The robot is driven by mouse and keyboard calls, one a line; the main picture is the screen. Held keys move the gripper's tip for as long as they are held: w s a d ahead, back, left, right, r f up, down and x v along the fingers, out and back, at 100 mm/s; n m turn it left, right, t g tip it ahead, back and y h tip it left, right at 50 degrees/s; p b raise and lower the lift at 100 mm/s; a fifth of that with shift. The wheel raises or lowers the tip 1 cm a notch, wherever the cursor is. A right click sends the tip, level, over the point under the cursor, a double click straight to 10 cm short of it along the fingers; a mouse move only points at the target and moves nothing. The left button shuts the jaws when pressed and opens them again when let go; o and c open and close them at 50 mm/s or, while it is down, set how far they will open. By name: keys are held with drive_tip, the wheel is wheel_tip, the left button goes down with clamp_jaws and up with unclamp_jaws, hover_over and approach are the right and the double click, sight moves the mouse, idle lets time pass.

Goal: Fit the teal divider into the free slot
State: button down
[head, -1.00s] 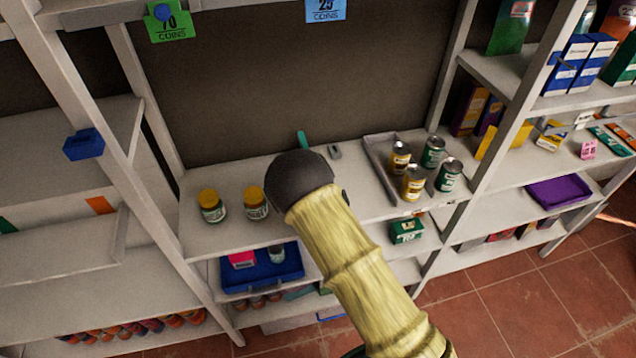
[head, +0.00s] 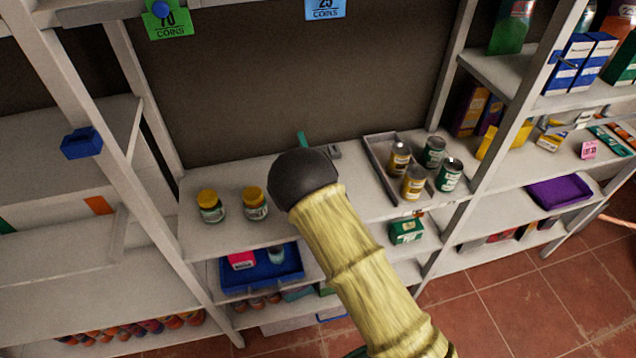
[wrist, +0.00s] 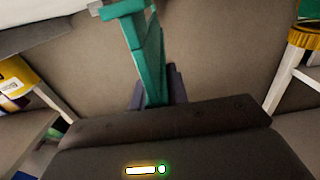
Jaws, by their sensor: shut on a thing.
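The teal divider (wrist: 148,55) is a flat upright-looking piece with a wider crossbar at its top in the wrist view. My gripper (wrist: 158,92) is shut on its lower part, with dark fingers on either side. In the head view only the tip of the divider (head: 303,139) shows above my dark round wrist, which hides the gripper and the rest of the divider. A small grey block (head: 334,151) with a dark notch stands on the shelf just right of the divider's tip. I cannot tell whether the divider touches anything, and no slot is clearly seen.
Two yellow-lidded jars (head: 254,203) stand left of my wrist on the shelf (head: 215,242). A grey tray (head: 375,161) with several cans is on the right. A dark back panel (head: 290,80) rises behind. Shelf posts flank the bay. Bare shelf lies around the jars.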

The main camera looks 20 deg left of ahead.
drive_tip(key=shift+a+f+b, duration=0.1)
drive_tip(key=shift+f+b, duration=0.75)
drive_tip(key=shift+f, duration=0.15)
drive_tip(key=shift+w+f, duration=0.1)
drive_tip(key=shift+f+b, duration=0.25)
drive_tip(key=shift+b, duration=0.05)
drive_tip(key=c, duration=1.3)
unclamp_jaws()
drive_tip(key=shift+s, duration=0.2)
drive_tip(key=shift+d, duration=0.2)
